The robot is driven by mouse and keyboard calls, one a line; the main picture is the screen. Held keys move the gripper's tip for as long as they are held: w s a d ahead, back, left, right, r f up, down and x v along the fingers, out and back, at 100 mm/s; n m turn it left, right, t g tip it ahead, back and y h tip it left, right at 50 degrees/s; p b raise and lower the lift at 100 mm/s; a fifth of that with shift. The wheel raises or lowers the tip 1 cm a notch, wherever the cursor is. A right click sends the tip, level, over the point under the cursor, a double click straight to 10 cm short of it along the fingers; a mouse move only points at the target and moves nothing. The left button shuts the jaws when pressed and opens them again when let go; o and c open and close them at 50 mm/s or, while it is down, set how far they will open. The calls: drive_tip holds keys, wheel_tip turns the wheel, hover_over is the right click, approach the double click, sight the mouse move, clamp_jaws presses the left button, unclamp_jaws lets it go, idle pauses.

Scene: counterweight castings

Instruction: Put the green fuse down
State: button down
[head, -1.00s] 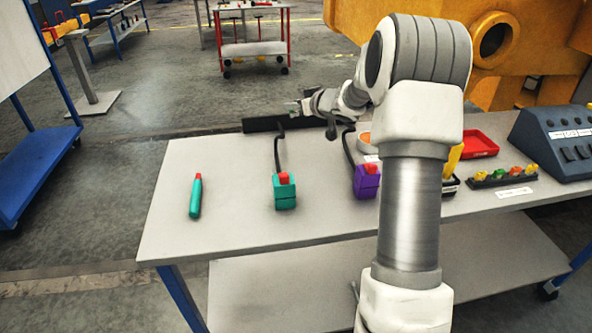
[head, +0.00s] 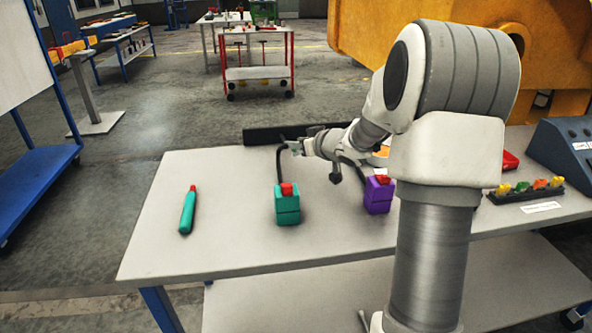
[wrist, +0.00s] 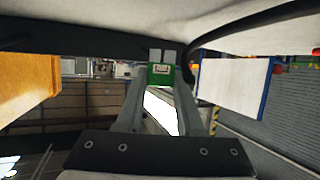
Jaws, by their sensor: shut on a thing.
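The green fuse (wrist: 160,74) shows in the wrist view, with a pale label on its face, between the two fingertips of my gripper (wrist: 162,85). My gripper is shut on it. In the head view my gripper (head: 291,147) is over the back part of the grey table (head: 240,250), behind the teal box (head: 287,208). The fuse is too small there to make out clearly, and I cannot tell its height above the table.
A purple box (head: 378,197) with a red top stands right of the teal one; dark cables rise behind both. A green marker with a red tip (head: 187,212) lies left. A rack of coloured pieces (head: 527,192) is right. A black bar (head: 270,135) runs along the back.

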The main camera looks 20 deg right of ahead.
sight(296, 172)
drive_tip(key=shift+s+a+f, duration=0.25)
drive_tip(key=shift+a+f, duration=0.1)
drive_tip(key=shift+f, duration=0.05)
drive_tip(key=shift+f+b, duration=1.2)
drive_tip(key=shift+f, duration=0.65)
drive_tip(key=shift+f, duration=0.15)
drive_tip(key=c, duration=0.5)
unclamp_jaws()
drive_tip(key=shift+c, duration=0.2)
